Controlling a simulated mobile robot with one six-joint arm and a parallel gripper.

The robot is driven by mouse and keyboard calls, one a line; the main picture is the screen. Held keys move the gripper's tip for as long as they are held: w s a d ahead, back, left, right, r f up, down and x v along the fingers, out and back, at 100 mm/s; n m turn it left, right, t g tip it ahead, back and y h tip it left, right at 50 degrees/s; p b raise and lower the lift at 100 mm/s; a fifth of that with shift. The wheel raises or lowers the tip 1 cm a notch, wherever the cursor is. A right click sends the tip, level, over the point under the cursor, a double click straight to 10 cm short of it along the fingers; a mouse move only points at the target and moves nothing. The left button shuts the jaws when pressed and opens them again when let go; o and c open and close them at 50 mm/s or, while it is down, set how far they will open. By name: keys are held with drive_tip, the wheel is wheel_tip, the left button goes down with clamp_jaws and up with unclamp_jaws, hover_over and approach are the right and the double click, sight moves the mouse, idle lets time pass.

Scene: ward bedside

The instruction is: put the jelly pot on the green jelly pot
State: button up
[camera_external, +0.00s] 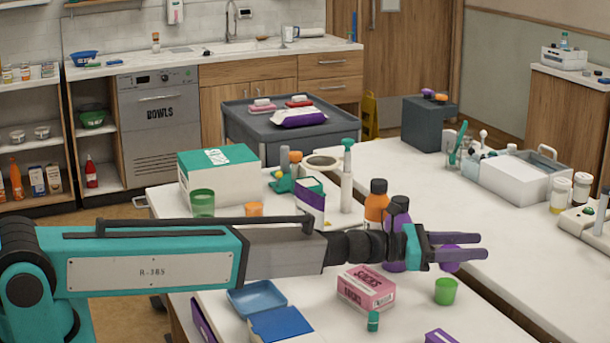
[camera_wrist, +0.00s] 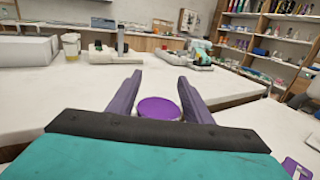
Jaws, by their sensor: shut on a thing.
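My gripper (camera_external: 482,246) is shut on the purple jelly pot (camera_external: 452,265), which sits upright between the fingers. In the wrist view the pot's purple top (camera_wrist: 158,108) shows between the two fingers (camera_wrist: 158,92). The green jelly pot (camera_external: 445,292) stands upright on the white table. It is just below the held pot in the external picture, with a small gap between them. Whether the two line up in depth, I cannot tell. The green pot is not visible in the wrist view.
A pink socks box (camera_external: 366,290) and a small teal-capped bottle (camera_external: 373,321) stand left of the green pot. A purple bottle (camera_external: 397,215) and an orange bottle (camera_external: 376,205) stand behind my wrist. A blue tray (camera_external: 257,298) lies further left.

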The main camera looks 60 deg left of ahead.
sight(445, 267)
drive_tip(key=shift+f+p, duration=0.35)
drive_tip(key=shift+f, duration=1.05)
drive_tip(key=shift+f, duration=0.2)
drive_tip(key=o, duration=1.1)
drive_tip(key=shift+r, duration=0.2)
drive_tip(key=shift+b+v, duration=1.65)
drive_tip(key=shift+v, duration=4.35)
drive_tip(key=shift+w, duration=0.1)
drive_tip(key=shift+p+x, duration=1.15)
drive_tip(key=shift+x, duration=3)
